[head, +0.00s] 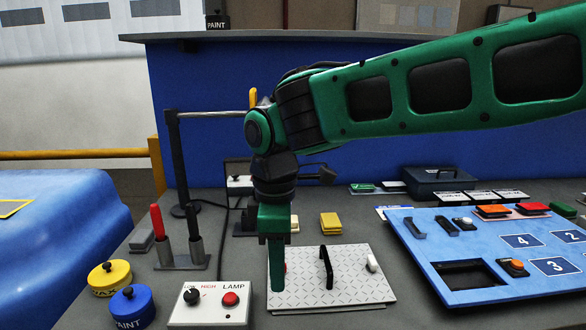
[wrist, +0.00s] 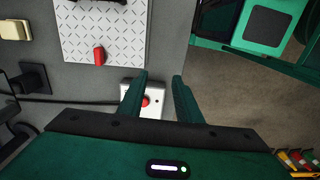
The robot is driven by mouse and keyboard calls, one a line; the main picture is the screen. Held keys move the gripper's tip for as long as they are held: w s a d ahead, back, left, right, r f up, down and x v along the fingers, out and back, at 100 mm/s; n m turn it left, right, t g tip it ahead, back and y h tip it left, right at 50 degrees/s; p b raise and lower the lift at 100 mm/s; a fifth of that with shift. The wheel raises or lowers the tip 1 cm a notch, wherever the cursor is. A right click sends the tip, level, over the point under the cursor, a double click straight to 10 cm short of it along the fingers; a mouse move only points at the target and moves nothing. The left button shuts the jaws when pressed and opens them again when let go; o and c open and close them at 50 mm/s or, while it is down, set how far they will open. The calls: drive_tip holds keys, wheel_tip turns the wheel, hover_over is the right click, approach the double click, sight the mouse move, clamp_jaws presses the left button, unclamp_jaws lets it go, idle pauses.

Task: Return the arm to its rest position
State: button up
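My green arm (head: 430,85) reaches in from the right above the bench, its wrist bent downward. My gripper (head: 277,288) points down in front of the left part of the diamond-pattern metal plate (head: 345,290). In the wrist view my gripper (wrist: 160,78) has its two green fingers well apart, with nothing held between the tips. The lamp box (wrist: 130,88) with a red button (wrist: 146,101) shows below and partly behind the left finger. Whether the fingertips touch anything cannot be told.
The plate has a black handle (head: 326,267) and a red peg (wrist: 99,56). A blue numbered panel (head: 480,235) lies at right. A post (head: 178,165) stands behind the gripper.

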drive_tip(key=d+f+m, duration=0.2)
drive_tip(key=d+m, duration=0.9)
drive_tip(key=d, duration=1.6)
drive_tip(key=s+d+f+m, duration=0.2)
drive_tip(key=s+d+m, duration=0.4)
drive_tip(key=s+d, duration=0.2)
drive_tip(key=s+d+f+m, duration=0.3)
drive_tip(key=s+d+m, duration=0.4)
drive_tip(key=s+d, duration=0.1)
drive_tip(key=shift+s+d+f+m, duration=0.2)
drive_tip(key=shift+d+f+m, duration=0.1)
drive_tip(key=shift+d+f, duration=0.1)
drive_tip(key=shift+w, duration=0.1)
drive_tip(key=shift+w+f, duration=0.2)
drive_tip(key=shift+w, duration=0.3)
